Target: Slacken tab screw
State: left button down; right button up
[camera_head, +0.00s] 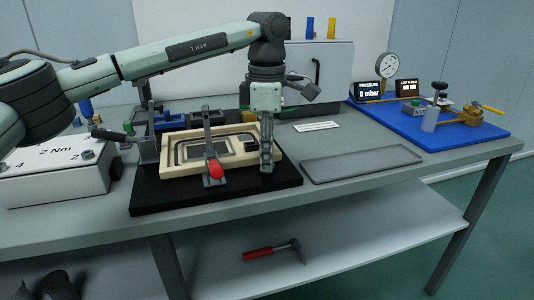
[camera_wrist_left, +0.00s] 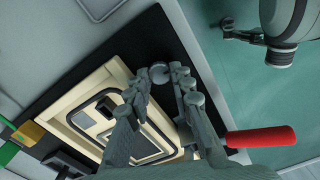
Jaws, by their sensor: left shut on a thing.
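The cream panel frame (camera_head: 183,168) lies on a black base plate (camera_head: 150,196); it also shows in the wrist view (camera_wrist_left: 75,103). A toggle clamp with a red handle (camera_head: 215,169) lies across its front; the red handle is right of my fingers in the wrist view (camera_wrist_left: 260,137). My left gripper (camera_head: 267,168) points straight down at the frame's right end. In the wrist view its fingertips (camera_wrist_left: 162,80) stand either side of a small round grey head, the tab screw (camera_wrist_left: 159,72). The gripper is shut on it; the fingers hide part of the contact.
A shallow grey tray (camera_head: 362,163) lies right of the base plate. A blue board (camera_head: 440,125) with a gauge (camera_head: 387,66) and valves is at the far right. A white box marked 2 Nm (camera_head: 58,172) stands left.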

pick_arm(q)
jog(key=n, duration=0.2)
jog(key=shift+n, duration=0.4)
jog(key=n, duration=0.2)
jog(key=shift+n, duration=0.4)
jog(key=n, duration=0.2)
jog(key=shift+n+b, duration=0.3)
jog(key=shift+n, duration=0.1)
jog(key=n, duration=0.2)
jog(key=shift+n, duration=0.3)
jog(key=n+b, duration=0.1)
jog(key=n, duration=0.4)
jog(key=shift+s, duration=0.1)
jog(key=n, duration=0.3)
jog(key=shift+d, duration=0.1)
jog(key=n+b, duration=0.1)
jog(key=n, duration=0.2)
jog(key=shift+n, duration=0.7)
pick_arm(e)
jog(key=d+v, duration=0.1)
jog(key=v, duration=0.5)
jog(key=shift+r, duration=0.35)
jog(key=shift+s, duration=0.15)
